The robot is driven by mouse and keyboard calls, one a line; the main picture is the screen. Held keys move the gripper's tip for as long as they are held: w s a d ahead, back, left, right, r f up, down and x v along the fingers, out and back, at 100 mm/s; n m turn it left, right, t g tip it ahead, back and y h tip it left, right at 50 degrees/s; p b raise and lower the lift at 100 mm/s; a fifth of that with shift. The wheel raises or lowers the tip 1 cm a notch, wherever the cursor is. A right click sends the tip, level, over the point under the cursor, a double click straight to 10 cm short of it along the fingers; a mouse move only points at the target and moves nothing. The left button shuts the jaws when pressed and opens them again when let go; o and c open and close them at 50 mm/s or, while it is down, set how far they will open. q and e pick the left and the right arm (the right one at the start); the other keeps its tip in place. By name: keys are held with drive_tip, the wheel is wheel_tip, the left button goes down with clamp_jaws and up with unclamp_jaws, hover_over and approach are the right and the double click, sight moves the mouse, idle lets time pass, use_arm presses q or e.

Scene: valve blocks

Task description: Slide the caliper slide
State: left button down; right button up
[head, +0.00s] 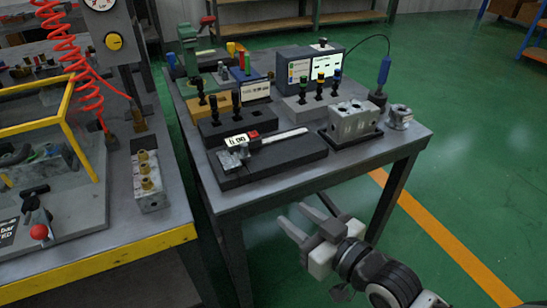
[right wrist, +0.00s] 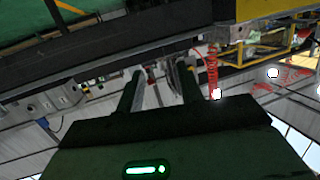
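The caliper (head: 285,137) lies on a dark block near the front of the grey table. Its silver beam runs to the right, and the slide with a white display (head: 237,141) and a small red part sits at the left end. My right gripper (head: 294,214) is in front of and below the table's front edge, apart from the caliper. Its two fingers are spread with nothing between them, as the right wrist view (right wrist: 160,78) also shows. I cannot make out the caliper in the right wrist view. My left gripper is not in view.
A metal valve block (head: 353,122) on a black tray stands right of the caliper, with a small metal fitting (head: 400,117) beyond it. Blocks with upright black gauges (head: 222,127) stand behind. The table's front edge (head: 300,183) lies between my gripper and the caliper. A yellow-edged bench (head: 130,250) is at left.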

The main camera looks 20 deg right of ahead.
drive_tip(key=t, duration=0.2)
approach(246, 148)
drive_tip(key=shift+y, duration=0.3)
drive_tip(key=x, duration=0.8)
drive_tip(key=shift+w+d, duration=0.1)
drive_tip(key=shift+w, duration=0.2)
